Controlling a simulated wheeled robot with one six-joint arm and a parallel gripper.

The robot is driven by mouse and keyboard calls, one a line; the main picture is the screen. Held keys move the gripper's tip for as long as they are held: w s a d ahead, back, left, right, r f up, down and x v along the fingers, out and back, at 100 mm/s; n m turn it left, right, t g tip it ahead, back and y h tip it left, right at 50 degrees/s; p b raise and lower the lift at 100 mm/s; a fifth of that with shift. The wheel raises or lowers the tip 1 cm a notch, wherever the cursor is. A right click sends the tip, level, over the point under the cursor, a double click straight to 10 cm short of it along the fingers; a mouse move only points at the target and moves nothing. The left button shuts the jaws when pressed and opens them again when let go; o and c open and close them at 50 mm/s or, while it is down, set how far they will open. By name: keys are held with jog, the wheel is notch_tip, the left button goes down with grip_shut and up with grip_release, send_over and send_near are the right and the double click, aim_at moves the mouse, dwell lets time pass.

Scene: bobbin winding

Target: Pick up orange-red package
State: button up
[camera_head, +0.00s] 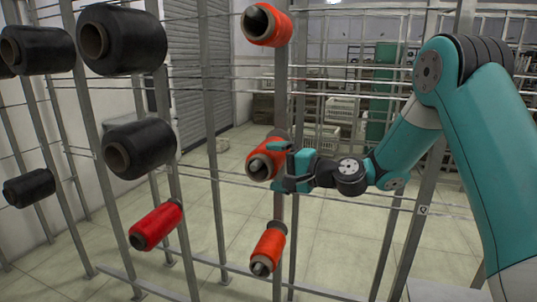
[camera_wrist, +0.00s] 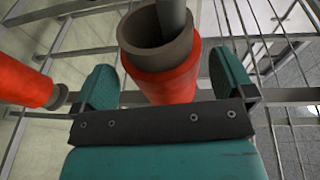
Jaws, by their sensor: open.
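An orange-red package (camera_head: 262,160), a yarn bobbin, sits on a peg of the rack in the middle of the head view. It also shows in the wrist view as a red bobbin with a brown core tube (camera_wrist: 162,75), with a grey peg in its hollow. My gripper (camera_head: 286,168) is right at this bobbin. In the wrist view my gripper's two teal fingers (camera_wrist: 160,88) are open, one on each side of the bobbin. A gap shows on the right side; whether the left finger touches it I cannot tell.
Other orange-red bobbins hang above (camera_head: 266,25) and below (camera_head: 267,249) on the same post. A red bobbin (camera_head: 156,225) and several black bobbins (camera_head: 122,40) hang at left. In the wrist view another red bobbin (camera_wrist: 25,84) is close to the left finger. Thin rack bars surround the gripper.

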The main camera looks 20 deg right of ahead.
jog(key=shift+x, duration=1.2)
jog(key=c, duration=0.7)
jog(key=shift+c, duration=0.2)
